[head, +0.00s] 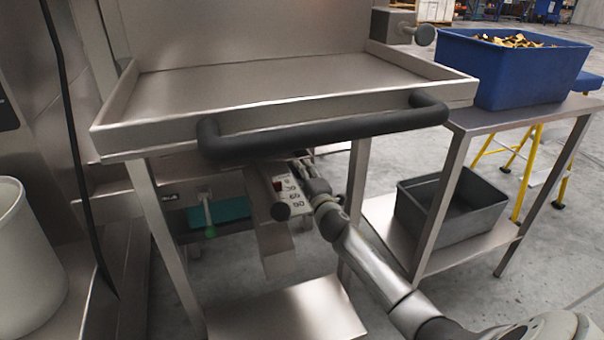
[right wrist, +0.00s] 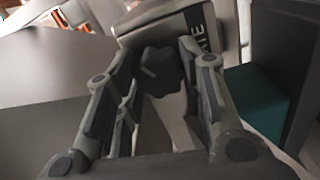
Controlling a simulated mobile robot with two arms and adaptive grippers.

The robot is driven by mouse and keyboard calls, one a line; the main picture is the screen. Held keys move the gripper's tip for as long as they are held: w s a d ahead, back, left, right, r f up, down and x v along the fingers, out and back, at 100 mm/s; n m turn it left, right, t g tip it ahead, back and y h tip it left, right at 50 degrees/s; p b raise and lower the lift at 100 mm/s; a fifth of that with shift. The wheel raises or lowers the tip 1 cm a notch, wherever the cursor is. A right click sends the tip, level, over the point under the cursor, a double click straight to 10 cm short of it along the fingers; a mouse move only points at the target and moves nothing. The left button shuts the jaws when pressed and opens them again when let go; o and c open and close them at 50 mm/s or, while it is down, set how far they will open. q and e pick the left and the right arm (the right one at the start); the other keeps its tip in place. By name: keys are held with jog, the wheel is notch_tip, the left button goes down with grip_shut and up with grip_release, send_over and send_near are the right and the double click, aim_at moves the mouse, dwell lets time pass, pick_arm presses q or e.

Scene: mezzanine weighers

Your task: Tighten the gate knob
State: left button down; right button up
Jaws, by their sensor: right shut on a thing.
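A dark lobed knob (right wrist: 160,68) sits between the two fingers of my right gripper (right wrist: 152,85) in the right wrist view. It is against a grey block with partly visible white lettering. In the head view my right gripper (head: 308,180) reaches under the weigher's tray, below the black handle bar, beside a pale panel with a red switch. The gripped knob is hidden there by the gripper and the bar. The right gripper is shut on the knob. My left gripper is not in view.
The steel tray (head: 128,136) and its black bar (head: 320,135) overhang my right gripper. A blue bin (head: 510,78) and grey crate (head: 450,228) stand right; a white bucket (head: 25,260) stands left.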

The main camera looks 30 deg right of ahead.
jog(key=shift+f, duration=0.15)
jog(key=o, duration=1)
jog(key=v, duration=1.2)
